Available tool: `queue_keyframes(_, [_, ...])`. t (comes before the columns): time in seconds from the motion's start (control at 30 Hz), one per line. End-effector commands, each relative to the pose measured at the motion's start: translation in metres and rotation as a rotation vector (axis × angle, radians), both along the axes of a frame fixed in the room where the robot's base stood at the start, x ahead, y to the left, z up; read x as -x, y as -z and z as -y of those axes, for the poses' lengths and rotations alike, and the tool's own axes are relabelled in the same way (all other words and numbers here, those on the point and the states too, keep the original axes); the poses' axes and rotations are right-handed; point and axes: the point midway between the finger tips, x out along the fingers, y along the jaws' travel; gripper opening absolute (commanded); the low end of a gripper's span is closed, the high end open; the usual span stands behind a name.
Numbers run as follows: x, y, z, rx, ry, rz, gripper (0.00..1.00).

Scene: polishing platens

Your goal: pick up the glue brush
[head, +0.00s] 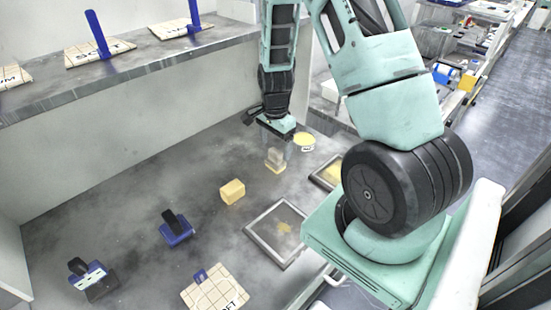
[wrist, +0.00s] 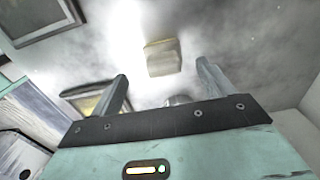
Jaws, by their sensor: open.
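I cannot single out the glue brush with certainty. A small block (head: 275,160), pale on top and tan lower down, stands on the grey bench just under my gripper (head: 277,146). In the wrist view a tan block (wrist: 162,57) lies ahead of my gripper (wrist: 163,78), between the lines of its two fingers, and appears to be the same one. The fingers are apart with nothing between them. A second tan block (head: 232,191) lies to the left and nearer. Two blue tools with black handles, one at centre left (head: 176,230) and one farther left (head: 92,279), stand on the bench.
A round yellow-topped pot (head: 304,140) is right of my gripper. A large framed plate (head: 262,218) and a smaller one (head: 318,174) lie to the right. A tile marked with letters (head: 214,288) lies in front. A raised shelf (head: 130,72) runs behind. Bare bench is at left.

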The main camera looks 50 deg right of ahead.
Motion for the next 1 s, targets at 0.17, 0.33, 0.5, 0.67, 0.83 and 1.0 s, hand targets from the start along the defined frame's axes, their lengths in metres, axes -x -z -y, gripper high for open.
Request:
queue_keyframes(0.17, [0.000, 0.016, 0.000, -0.001, -0.001, -0.001, 0.80])
queue_keyframes(0.33, [-0.001, 0.023, 0.001, 0.000, -0.001, -0.001, 0.80])
queue_keyframes(0.5, [-0.002, 0.040, 0.003, -0.002, -0.001, -0.004, 0.80])
queue_keyframes(0.67, [-0.003, 0.059, 0.005, -0.001, -0.001, -0.001, 0.80])
queue_keyframes(0.83, [-0.004, 0.070, 0.005, -0.001, -0.002, 0.001, 0.80])
queue_keyframes(1.0, [-0.004, 0.071, 0.005, 0.000, -0.002, 0.002, 0.80])
